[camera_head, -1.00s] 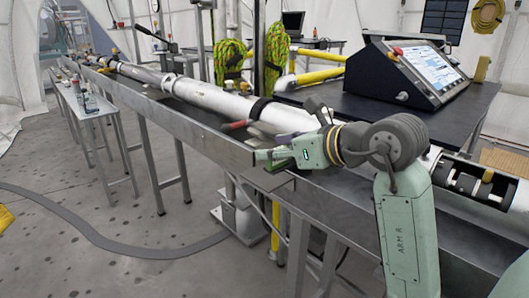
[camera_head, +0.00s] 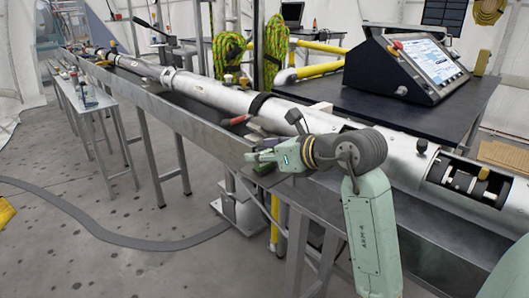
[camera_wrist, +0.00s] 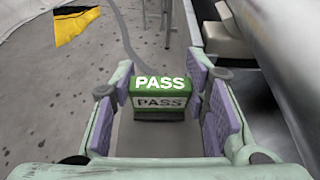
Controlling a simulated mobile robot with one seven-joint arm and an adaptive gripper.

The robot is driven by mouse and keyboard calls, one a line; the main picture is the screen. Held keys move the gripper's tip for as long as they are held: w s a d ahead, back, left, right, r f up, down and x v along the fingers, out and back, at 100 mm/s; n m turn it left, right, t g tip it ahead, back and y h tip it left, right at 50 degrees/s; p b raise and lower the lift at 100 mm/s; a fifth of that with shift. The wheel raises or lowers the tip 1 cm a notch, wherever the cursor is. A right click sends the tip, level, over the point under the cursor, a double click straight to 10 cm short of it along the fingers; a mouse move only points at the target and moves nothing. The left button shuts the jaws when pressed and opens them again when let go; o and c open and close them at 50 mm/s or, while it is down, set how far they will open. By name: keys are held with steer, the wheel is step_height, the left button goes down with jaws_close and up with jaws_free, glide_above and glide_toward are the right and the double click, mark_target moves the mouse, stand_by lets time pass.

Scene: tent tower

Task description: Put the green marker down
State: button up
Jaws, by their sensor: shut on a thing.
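The green marker is a small block with a green top and a pale front, both lettered "PASS". In the wrist view the marker (camera_wrist: 160,90) stands upright between the purple finger pads of my gripper (camera_wrist: 166,105), which is shut on it. In the head view my gripper (camera_head: 252,158) is at the near side of the long metal trough, with the marker (camera_head: 264,169) showing as a dark green patch just under the fingers. A flat grey surface shows below the marker in the wrist view. I cannot tell whether the marker touches it.
A long silver tube (camera_head: 212,92) lies along the metal trough (camera_head: 190,117), close beside my gripper. A red-handled tool (camera_head: 238,120) lies in the trough. A dark table with a control console (camera_head: 408,70) stands behind. Open floor (camera_head: 90,215) lies to the left.

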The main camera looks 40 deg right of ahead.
steer(key=o, duration=1.1)
steer(key=shift+f, duration=0.15)
steer(key=shift+r+p, duration=0.25)
steer(key=shift+p, duration=0.05)
steer(key=shift+s+d, duration=0.1)
steer(key=shift+s, duration=0.3)
steer(key=b+v, duration=0.2)
steer(key=v, duration=0.9)
steer(key=shift+s+r, duration=0.1)
